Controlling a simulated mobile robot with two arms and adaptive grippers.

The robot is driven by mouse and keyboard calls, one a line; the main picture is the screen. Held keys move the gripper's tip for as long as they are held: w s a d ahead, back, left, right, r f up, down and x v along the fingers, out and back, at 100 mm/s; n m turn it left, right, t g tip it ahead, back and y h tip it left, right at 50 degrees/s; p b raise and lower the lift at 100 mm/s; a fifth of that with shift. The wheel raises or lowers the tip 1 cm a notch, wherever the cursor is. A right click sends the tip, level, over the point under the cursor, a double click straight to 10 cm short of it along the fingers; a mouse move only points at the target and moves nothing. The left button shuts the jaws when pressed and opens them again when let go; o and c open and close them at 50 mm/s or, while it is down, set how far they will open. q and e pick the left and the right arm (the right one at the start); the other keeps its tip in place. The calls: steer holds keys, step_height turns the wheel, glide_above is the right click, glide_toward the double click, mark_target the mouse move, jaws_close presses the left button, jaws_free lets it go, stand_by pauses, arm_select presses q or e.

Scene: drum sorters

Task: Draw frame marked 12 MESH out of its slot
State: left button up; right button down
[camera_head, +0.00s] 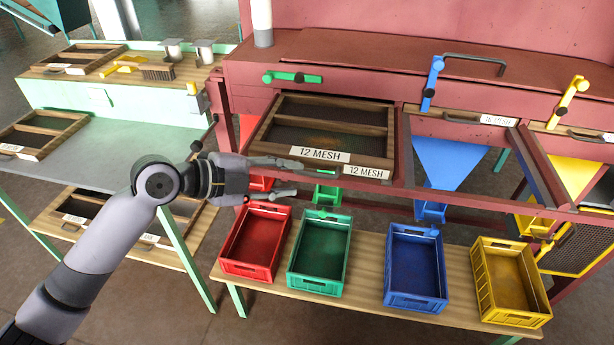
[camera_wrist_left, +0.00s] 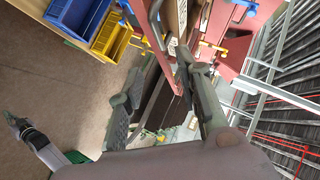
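The frame marked 12 MESH (camera_head: 377,151) is a wooden frame with dark mesh and a white label. It sits in the left bay of the red machine, its front part showing in the opening. A second 12 MESH label (camera_head: 367,171) is on the rail below its front. My left gripper (camera_head: 297,178) is open at the frame's front left, its fingers pointing right, one above the other. In the left wrist view the open fingers (camera_wrist_left: 160,100) are apart with nothing clearly held; contact with the frame cannot be told. A grey arm end (camera_wrist_left: 22,126), apparently my right, shows small there.
Red (camera_head: 233,263), green (camera_head: 313,284), blue (camera_head: 414,303) and yellow (camera_head: 514,314) bins stand on a low bench below. A green-framed rack (camera_head: 120,128) with more frames is at left. A green lever (camera_head: 293,78) is above the bay.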

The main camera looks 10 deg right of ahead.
arm_select(q)
steer(key=shift+v, duration=1.5)
